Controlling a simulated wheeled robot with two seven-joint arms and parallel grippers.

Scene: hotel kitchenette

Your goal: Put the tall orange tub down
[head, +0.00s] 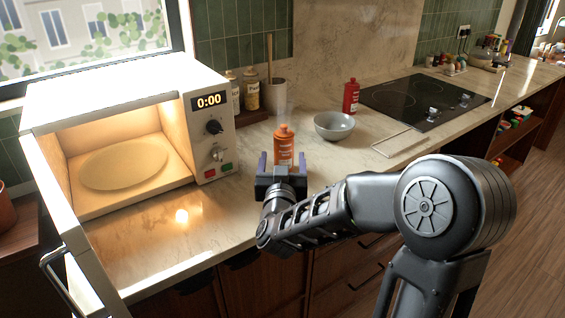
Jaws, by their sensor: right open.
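The tall orange tub (284,143) is an orange bottle-like container with a narrower cap and a pale label. It stands upright on the counter in the head view, right of the microwave. My right gripper (283,165) is open, with its two fingers on either side of the tub's lower part. The gripper hides the tub's base, and I cannot tell if the fingers touch it. My left gripper is not in view.
A microwave (215,146) with its door open stands at left. A grey bowl (334,127) and a red bottle (351,97) are right of the tub, before a black hob (400,97). Jars (251,90) stand behind. The counter's front left (190,240) is clear.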

